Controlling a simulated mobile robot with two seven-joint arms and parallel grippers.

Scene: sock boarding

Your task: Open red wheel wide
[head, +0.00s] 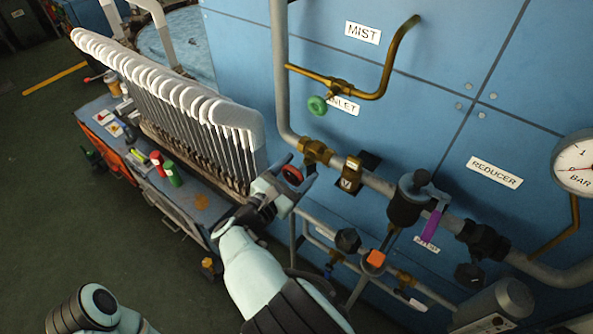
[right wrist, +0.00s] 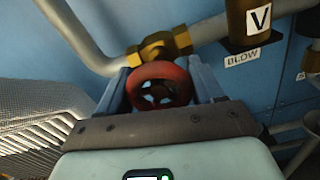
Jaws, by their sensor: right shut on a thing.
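The red wheel (head: 292,174) sits just below a brass valve body (head: 316,151) on the grey pipe in the head view. In the right wrist view the red wheel (right wrist: 160,86) faces the camera, with its spokes showing. My right gripper (head: 295,181) is shut on the red wheel, one blue finger on each side of its rim in the right wrist view (right wrist: 161,88). How far the wheel is turned cannot be told. My left gripper is not in view; only a part of my left arm shows at the bottom left.
A green wheel (head: 317,105) on a thin brass pipe is above. A black regulator (head: 405,203) with a purple tag (head: 431,226) and a gauge (head: 577,164) are to the right. A rack of white sock boards (head: 180,95) stands close on the left, above a cart (head: 160,204).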

